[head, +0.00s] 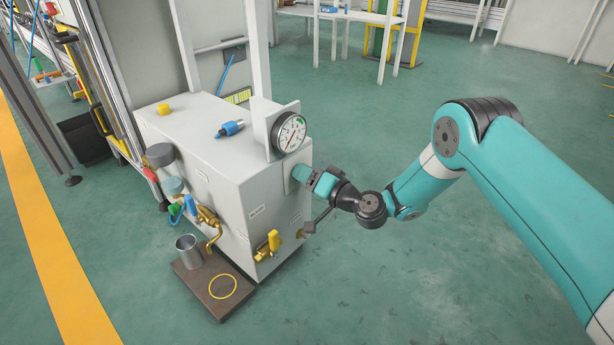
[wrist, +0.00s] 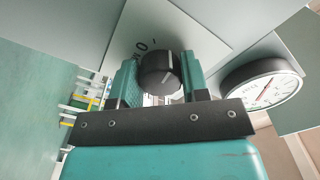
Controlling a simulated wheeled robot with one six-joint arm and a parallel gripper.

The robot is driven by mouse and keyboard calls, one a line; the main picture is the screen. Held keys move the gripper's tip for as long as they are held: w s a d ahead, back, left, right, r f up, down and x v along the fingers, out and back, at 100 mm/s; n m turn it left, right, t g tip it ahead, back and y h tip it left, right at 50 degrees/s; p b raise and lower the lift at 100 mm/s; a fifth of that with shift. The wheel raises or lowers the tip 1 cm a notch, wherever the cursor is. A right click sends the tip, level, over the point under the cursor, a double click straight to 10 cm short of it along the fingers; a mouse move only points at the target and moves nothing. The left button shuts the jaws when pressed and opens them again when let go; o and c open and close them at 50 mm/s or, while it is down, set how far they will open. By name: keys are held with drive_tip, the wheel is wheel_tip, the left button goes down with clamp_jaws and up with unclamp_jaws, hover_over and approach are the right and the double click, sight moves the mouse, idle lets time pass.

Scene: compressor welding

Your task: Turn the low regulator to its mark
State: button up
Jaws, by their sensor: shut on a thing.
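The low regulator's black knob (wrist: 160,76) is in the middle of the wrist view, with a white pointer line on it. A pale scale plate (wrist: 190,35) with dark figures, one of them a 0, lies behind it. My gripper (wrist: 161,82) is shut on the knob, one teal finger on each side. In the head view my gripper (head: 304,175) is at the upper front face of the grey cabinet (head: 215,150) and hides the knob. A round gauge (head: 290,132) with a red needle stands above it; it also shows in the wrist view (wrist: 264,88).
A brass valve with a yellow handle (head: 273,240) sits low on the cabinet front. Blue-handled fittings (head: 178,210) are on its left side. A metal cup (head: 188,250) and a yellow ring (head: 223,287) rest on a brown board (head: 215,308).

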drive_tip(key=n, duration=0.3)
drive_tip(key=shift+f+n+b, duration=0.15)
drive_tip(key=shift+n+b, duration=0.15)
drive_tip(key=shift+b, duration=0.1)
drive_tip(key=shift+n+b, duration=0.5)
drive_tip(key=shift+n, duration=1.3)
drive_tip(key=o, duration=0.9)
